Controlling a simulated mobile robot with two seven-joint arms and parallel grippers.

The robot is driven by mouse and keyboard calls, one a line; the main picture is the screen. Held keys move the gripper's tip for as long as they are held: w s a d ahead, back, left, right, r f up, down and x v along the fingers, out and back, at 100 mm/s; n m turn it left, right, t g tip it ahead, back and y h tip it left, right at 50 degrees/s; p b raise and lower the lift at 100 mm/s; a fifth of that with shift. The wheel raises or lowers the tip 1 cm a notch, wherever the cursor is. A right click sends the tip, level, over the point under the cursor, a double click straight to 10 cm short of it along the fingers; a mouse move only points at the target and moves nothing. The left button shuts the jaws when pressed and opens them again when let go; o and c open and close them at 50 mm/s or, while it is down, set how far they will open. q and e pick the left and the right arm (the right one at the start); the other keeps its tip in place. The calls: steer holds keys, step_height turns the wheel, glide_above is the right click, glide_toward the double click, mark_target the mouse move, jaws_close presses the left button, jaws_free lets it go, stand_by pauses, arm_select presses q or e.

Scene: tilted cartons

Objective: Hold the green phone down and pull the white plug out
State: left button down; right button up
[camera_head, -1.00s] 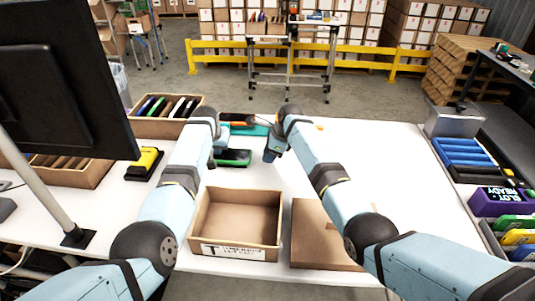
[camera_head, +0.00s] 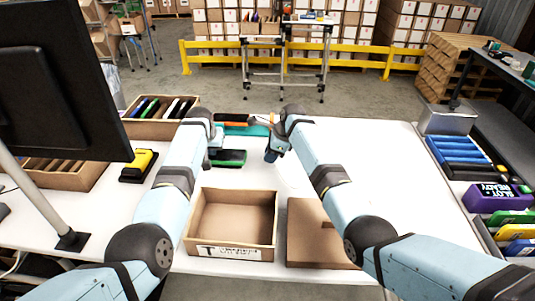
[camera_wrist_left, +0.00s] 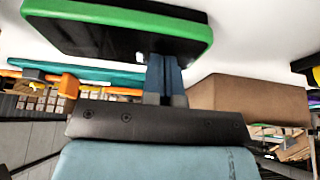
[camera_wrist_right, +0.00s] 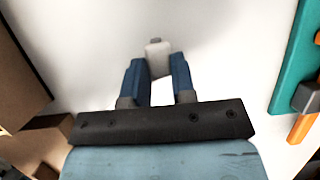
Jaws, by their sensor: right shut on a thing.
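The green phone (camera_head: 229,158), green-edged with a black face, lies on the white table between my grippers. It fills the top of the left wrist view (camera_wrist_left: 120,28). My left gripper (camera_wrist_left: 164,75) has its fingers together at the phone's near edge; whether they touch it is hard to tell. In the head view my left gripper (camera_head: 208,160) is at the phone's left end, partly hidden by the arm. My right gripper (camera_wrist_right: 155,75) is shut on the white plug (camera_wrist_right: 157,55), right of the phone. The phone does not show in the right wrist view.
An open carton (camera_head: 232,250) and a brown box (camera_head: 310,235) stand in front. A teal board (camera_head: 250,130) with orange parts lies behind the phone. A yellow device (camera_head: 139,165) lies left, near cartons and a monitor (camera_head: 60,85). The table's right side is clear.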

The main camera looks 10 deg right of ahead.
arm_select(q)
steer(key=shift+s+f, duration=0.15)
steer(key=shift+f, duration=0.05)
